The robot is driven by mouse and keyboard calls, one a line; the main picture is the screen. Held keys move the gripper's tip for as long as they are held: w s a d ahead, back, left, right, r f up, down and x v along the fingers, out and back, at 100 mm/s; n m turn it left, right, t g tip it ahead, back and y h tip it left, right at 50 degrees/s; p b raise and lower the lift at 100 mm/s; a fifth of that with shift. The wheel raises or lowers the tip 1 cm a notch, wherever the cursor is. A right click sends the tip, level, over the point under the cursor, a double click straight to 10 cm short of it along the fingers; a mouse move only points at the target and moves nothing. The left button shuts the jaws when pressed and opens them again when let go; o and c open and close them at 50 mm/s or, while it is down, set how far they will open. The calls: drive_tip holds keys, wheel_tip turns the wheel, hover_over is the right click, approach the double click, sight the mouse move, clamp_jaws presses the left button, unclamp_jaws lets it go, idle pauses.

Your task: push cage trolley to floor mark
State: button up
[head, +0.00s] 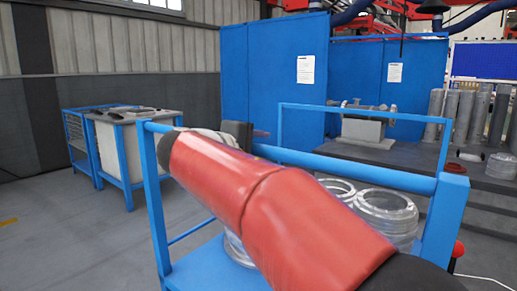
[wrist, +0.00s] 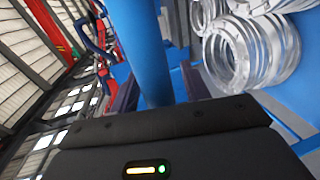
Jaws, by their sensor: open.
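The blue cage trolley (head: 205,262) stands right in front of me, with a top rail (head: 350,172), corner posts and a low deck. It carries several shiny flanged metal rings (head: 385,212), which also show in the wrist view (wrist: 250,52). My red arm reaches across the trolley and hides part of its rail and deck. My gripper (head: 262,134) is open near the rail at the trolley's left side, partly hidden by my arm. In the wrist view, a blue bar (wrist: 148,50) of the trolley runs between the dark fingers. Contact cannot be told.
A blue-framed grey bin (head: 115,145) stands at the left. Tall blue panels (head: 275,80) and a dark platform (head: 485,175) with grey cylinders lie behind. A yellow floor marking (head: 8,222) shows at the left edge, a pale line (head: 485,279) at lower right. The left floor is clear.

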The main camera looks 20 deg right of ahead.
drive_tip(key=shift+c, duration=0.3)
clamp_jaws()
drive_tip(key=v, duration=0.2)
drive_tip(key=f+b+v, duration=0.1)
drive_tip(key=v, duration=0.1)
drive_tip(key=shift+s+a, duration=0.2)
drive_tip(key=shift+a, duration=0.1)
drive_tip(key=shift+c, duration=1.7)
unclamp_jaws()
drive_tip(key=shift+o, duration=1.1)
drive_tip(key=shift+w+d+f, duration=0.1)
drive_tip(key=shift+w, duration=0.15)
drive_tip(key=shift+o, duration=0.9)
drive_tip(key=shift+d, duration=0.15)
